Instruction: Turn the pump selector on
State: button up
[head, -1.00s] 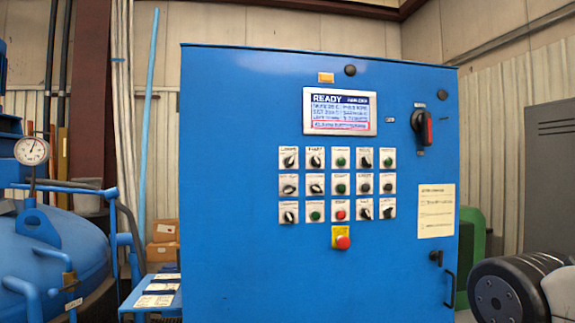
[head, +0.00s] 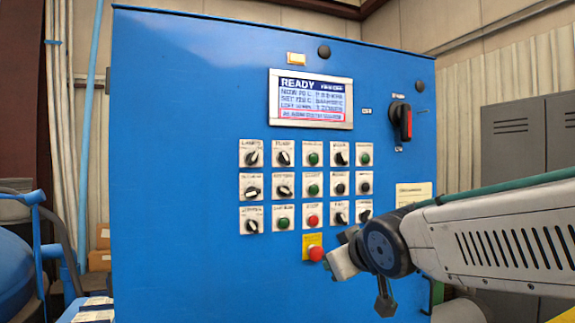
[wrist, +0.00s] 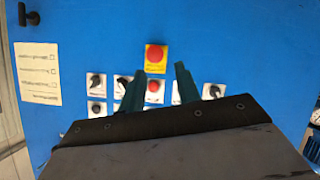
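A blue control cabinet (head: 180,150) carries three rows of switches and buttons on white plates. Black rotary selectors include one at the top left (head: 252,158), one beside it (head: 283,158) and several others. Their labels are too blurred to tell which is the pump selector. My gripper (wrist: 158,67) shows two dark green fingers, apart with nothing between them, in front of the lower button rows in the wrist view. That view is upside down.
A red emergency button (head: 316,254) on a yellow plate sits under the rows, close to my arm. A display (head: 311,98) reads READY. A black and red main switch (head: 400,122) is at upper right. A paper label (wrist: 37,72) is beside the controls.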

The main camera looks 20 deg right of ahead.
jog(key=w+r+n+t+y, duration=0.2)
jog(key=w+r+t, duration=0.35)
jog(key=r, duration=0.25)
jog(key=n+t+y, duration=0.3)
jog(key=n+y, duration=0.1)
send_near(286, 159)
jog(key=w, duration=0.1)
jog(key=x, duration=0.7)
jog(key=shift+w+a+r, duration=0.1)
jog(key=shift+w+r, duration=0.15)
grip_shut()
